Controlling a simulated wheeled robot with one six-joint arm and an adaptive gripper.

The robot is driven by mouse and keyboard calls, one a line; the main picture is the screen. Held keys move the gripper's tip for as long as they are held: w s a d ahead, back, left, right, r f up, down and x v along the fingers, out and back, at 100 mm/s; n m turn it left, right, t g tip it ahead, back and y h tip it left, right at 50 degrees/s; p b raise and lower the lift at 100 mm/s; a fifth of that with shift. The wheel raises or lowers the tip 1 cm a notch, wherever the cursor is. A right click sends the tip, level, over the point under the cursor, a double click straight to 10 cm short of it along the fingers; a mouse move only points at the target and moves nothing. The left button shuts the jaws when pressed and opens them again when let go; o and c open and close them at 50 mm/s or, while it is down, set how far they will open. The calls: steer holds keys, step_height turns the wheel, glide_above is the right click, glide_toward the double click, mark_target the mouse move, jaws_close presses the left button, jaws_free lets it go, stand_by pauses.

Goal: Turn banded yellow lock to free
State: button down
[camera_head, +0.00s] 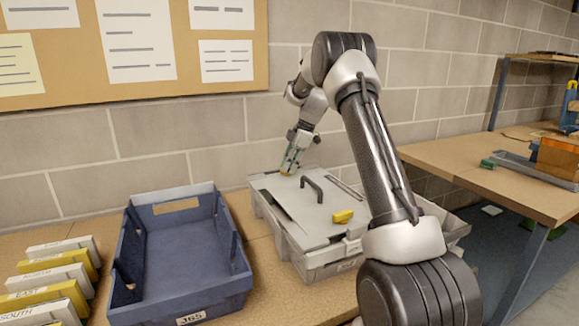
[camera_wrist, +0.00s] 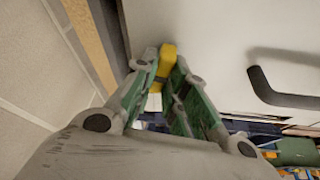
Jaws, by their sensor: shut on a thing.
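A grey case (camera_head: 275,214) with a flat lid and a dark handle (camera_head: 312,187) rests on the bench. My gripper (camera_head: 291,166) points down at the lid's far edge. In the wrist view my gripper (camera_wrist: 160,82) has its green-padded fingers closed on a yellow lock (camera_wrist: 167,54). A dark band shows across this lock between the fingertips, and the fingers hide part of it. In the head view only a bit of this lock (camera_head: 287,174) shows under the fingers. A second yellow lock (camera_head: 342,216) sits at the lid's near right edge, apart from my gripper.
A blue open bin (camera_head: 186,286) labelled J65 stands left of the case and looks empty. White and yellow labelled binders (camera_head: 45,283) stand at far left. A block wall (camera_head: 215,140) is close behind the case. Another table (camera_head: 480,180) is on the right.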

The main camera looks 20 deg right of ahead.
steer(key=shift+n+g, duration=0.5)
steer(key=shift+n, duration=0.8)
steer(key=shift+w, duration=0.1)
steer(key=c, duration=1.4)
jaws_free()
steer(key=shift+c, duration=0.2)
steer(key=v, duration=1.2)
steer(key=shift+d, duration=0.1)
